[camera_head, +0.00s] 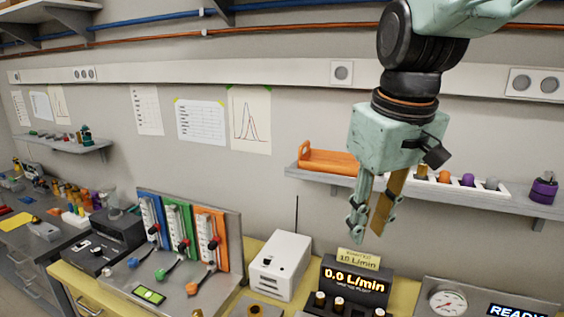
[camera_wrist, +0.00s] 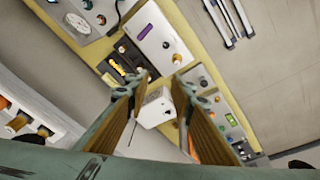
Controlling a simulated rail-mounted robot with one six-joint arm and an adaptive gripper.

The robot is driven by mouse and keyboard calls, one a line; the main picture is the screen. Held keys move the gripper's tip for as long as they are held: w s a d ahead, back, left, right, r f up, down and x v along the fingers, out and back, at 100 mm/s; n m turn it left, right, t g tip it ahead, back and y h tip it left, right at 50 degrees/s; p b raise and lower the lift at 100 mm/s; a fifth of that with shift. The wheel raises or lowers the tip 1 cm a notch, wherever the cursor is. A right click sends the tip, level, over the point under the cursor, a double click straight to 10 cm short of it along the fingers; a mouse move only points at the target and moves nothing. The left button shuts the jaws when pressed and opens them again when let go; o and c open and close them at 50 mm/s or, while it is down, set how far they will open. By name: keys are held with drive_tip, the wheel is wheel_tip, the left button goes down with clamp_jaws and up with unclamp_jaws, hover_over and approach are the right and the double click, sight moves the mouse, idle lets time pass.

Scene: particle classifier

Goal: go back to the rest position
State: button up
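My gripper (camera_head: 370,230) is pale green and hangs from my raised arm in the right half of the head view, pointing down. Its two fingers, with brown inner pads, stand apart and nothing is between them. In the wrist view the fingers of my gripper (camera_wrist: 163,78) also show a clear gap, with the white box (camera_wrist: 152,108) far below between them. The gripper is in the air above the bench and touches nothing that I can see.
A wall shelf (camera_head: 280,172) with an orange tray (camera_head: 328,160) and a white rack of small pots is behind my gripper. Below stand the white box (camera_head: 280,265), a flow display (camera_head: 355,287) and a valve panel (camera_head: 185,240) with coloured levers. A gauge panel (camera_head: 447,301) is at lower right.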

drive_tip(key=s+d+f+m+b, duration=0.1)
drive_tip(key=s+f, duration=0.1)
drive_tip(key=s, duration=0.5)
drive_tip(key=s+d+f+m+t+b, duration=0.1)
drive_tip(key=s+d+f+b, duration=0.1)
drive_tip(key=s, duration=0.6)
drive_tip(key=s+d+f+m+b, duration=0.1)
drive_tip(key=s+f+m+b, duration=0.1)
drive_tip(key=s, duration=0.5)
drive_tip(key=shift+s+d+f, duration=0.25)
drive_tip(key=shift+s+f, duration=0.1)
drive_tip(key=shift+s, duration=0.05)
idle(0.9)
